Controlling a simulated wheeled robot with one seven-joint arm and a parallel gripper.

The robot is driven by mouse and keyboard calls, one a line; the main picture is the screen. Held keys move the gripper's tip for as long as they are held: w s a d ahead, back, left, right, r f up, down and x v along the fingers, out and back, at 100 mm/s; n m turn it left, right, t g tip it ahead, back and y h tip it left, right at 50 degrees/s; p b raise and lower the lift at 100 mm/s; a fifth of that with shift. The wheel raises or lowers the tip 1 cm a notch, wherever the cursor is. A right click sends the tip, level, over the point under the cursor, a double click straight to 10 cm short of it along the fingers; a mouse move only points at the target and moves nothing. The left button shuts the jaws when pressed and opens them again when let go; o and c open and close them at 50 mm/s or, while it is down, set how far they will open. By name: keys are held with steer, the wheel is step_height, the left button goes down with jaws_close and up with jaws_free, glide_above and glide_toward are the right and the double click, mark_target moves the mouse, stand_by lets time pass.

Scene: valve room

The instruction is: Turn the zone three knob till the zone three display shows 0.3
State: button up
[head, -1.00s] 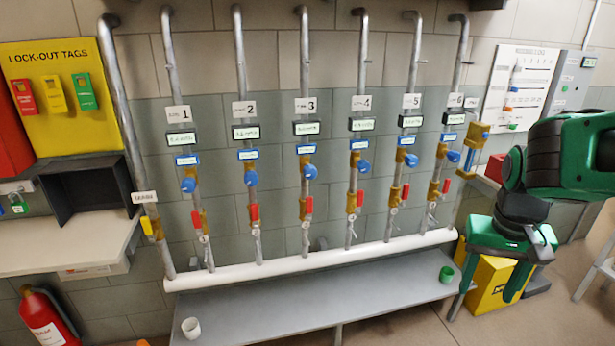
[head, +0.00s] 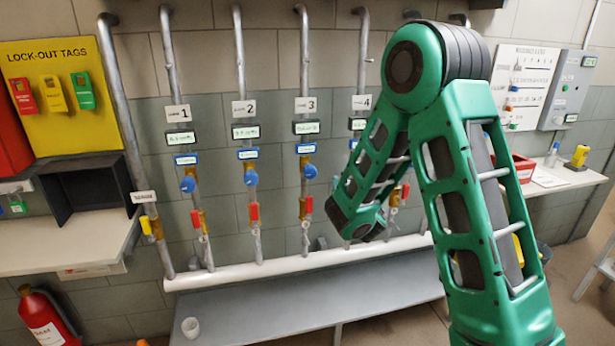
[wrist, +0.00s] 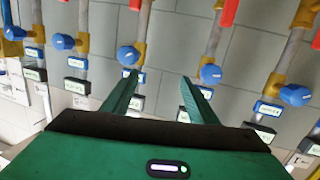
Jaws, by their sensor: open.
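The zone three knob (head: 310,171) is a blue round knob on the pipe labelled 3 in the head view. The zone three display (head: 306,127) is above it, too blurred to read. In the wrist view the scene appears upside down. The blue knob right of my right finger looks like the zone three knob (wrist: 210,74), and a display (wrist: 185,117) shows partly behind that finger. My gripper (wrist: 158,77) is open and empty, its tips between two blue knobs. I cannot tell how far the tips are from the wall. My gripper is hidden behind my arm in the head view.
Neighbouring knobs are the zone two knob (head: 251,178) and, by its place, the zone four knob (wrist: 128,55). Red-handled valves (head: 305,206) hang lower on the pipes. My arm hides the right-hand pipes.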

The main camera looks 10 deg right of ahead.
mark_target(311, 174)
steer(key=w+a+f+n+t+y, duration=0.2)
steer(key=a+y, duration=0.2)
steer(key=a, duration=0.5)
steer(key=shift+n, duration=0.3)
steer(key=shift+w+a+r, duration=0.1)
steer(key=shift+w+r, duration=0.05)
steer(key=shift+w, duration=5)
steer(key=c, duration=1)
